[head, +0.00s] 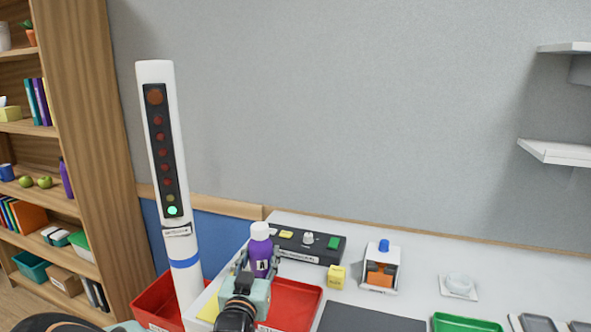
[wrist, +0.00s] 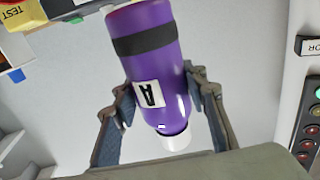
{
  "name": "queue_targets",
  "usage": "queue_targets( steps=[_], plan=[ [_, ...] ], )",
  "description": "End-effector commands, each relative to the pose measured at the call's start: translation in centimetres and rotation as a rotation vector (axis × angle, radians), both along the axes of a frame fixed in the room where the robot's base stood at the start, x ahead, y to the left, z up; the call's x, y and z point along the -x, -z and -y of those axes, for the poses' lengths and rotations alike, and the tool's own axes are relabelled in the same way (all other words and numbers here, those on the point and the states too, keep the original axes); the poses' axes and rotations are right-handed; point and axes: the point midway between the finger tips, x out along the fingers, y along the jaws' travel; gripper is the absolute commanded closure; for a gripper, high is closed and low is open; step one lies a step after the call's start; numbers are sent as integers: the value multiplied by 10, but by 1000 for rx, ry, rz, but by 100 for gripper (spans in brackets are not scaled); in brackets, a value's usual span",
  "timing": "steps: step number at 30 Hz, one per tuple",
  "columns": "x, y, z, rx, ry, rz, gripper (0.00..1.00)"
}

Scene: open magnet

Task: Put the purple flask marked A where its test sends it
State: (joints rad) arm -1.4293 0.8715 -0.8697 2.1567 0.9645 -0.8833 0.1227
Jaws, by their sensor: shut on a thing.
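My gripper (head: 259,268) is shut on the purple flask (head: 261,250), which has a white cap and a label marked A. The flask is about upright in the head view, just right of a white column (head: 158,140). In the wrist view the flask (wrist: 150,65) is between both fingers, with a dark band and its label A showing. The flask's lower end is hidden behind my gripper in the head view.
Red trays (head: 290,306) (head: 158,304) lie beside the column. Behind the flask is a black button box (head: 322,248).

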Motion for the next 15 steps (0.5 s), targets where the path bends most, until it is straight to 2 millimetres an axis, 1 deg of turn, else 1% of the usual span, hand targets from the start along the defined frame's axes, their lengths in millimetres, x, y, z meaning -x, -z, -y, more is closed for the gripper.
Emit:
queue_targets(
  steps=[1, 5, 6, 8, 9, 11, 12, 15],
  plan=[
    [4, 3, 17, 4, 29, -9, 91],
    [15, 14, 50, -4, 87, -17, 91],
    [19, 17, 63, -7, 111, -20, 91],
    [28, 22, 83, -8, 144, -22, 91],
    [34, 25, 98, -9, 170, -23, 91],
    [45, 28, 121, -9, 209, -23, 91],
    [53, 30, 136, -8, 236, -23, 91],
    [73, 31, 172, -3, 297, -17, 91]
  ],
)
